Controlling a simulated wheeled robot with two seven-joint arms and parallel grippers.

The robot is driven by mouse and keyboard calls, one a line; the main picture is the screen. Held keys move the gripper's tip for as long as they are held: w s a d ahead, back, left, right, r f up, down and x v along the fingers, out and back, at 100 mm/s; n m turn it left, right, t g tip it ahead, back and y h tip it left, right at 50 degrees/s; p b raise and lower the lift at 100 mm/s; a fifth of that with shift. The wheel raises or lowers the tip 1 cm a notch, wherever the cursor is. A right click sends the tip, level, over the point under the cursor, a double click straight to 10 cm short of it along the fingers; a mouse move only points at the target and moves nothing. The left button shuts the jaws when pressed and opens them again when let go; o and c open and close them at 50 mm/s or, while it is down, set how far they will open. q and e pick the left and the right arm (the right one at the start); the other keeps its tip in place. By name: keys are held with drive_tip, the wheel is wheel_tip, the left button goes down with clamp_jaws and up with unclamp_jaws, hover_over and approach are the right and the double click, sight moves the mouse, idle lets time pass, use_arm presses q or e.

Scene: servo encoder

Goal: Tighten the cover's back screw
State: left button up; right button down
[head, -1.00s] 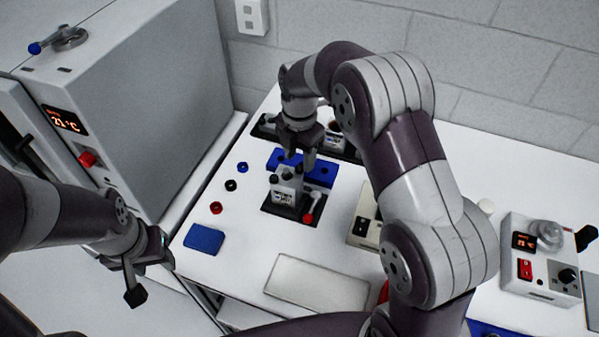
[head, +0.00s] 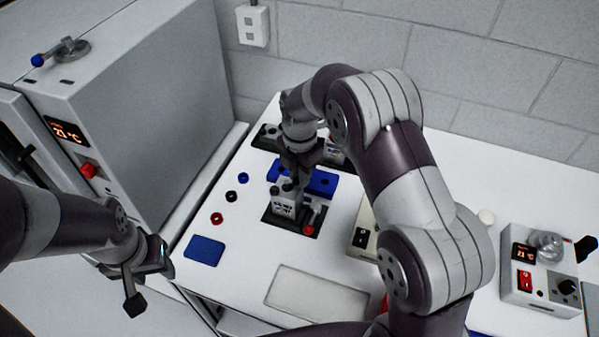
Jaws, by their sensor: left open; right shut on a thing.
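The servo unit (head: 284,205), a small light block with a dark top, stands on a dark fixture (head: 270,222) on the white table. My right gripper (head: 291,184) points down right over the back of its top, shut on a small dark thing that the fingers mostly hide. The cover's back screw cannot be made out; the gripper covers that spot. I cannot tell whether gripper and block touch. My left gripper (head: 147,283) is open and empty at the lower left, off the table's left edge.
A red-knobbed clamp lever (head: 309,229) sits right of the block. Behind is a blue rack (head: 322,182). Small rings (head: 217,218) and a blue mat (head: 205,250) lie left, a pale tray (head: 316,293) in front. An oven-like cabinet (head: 150,100) stands left, a control box (head: 541,280) right.

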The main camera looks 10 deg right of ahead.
drive_tip(key=shift+m, duration=0.3)
drive_tip(key=m+p, duration=0.1)
drive_tip(key=m, duration=0.1)
drive_tip(key=shift+m, duration=0.4)
drive_tip(key=m, duration=0.3)
drive_tip(key=shift+m+p, duration=0.35)
drive_tip(key=shift+m, duration=0.05)
drive_tip(key=m+p, duration=0.1)
drive_tip(key=m, duration=0.5)
drive_tip(key=shift+m, duration=0.3)
drive_tip(key=c, duration=1)
unclamp_jaws()
drive_tip(key=shift+o, duration=0.2)
drive_tip(key=shift+d, duration=0.1)
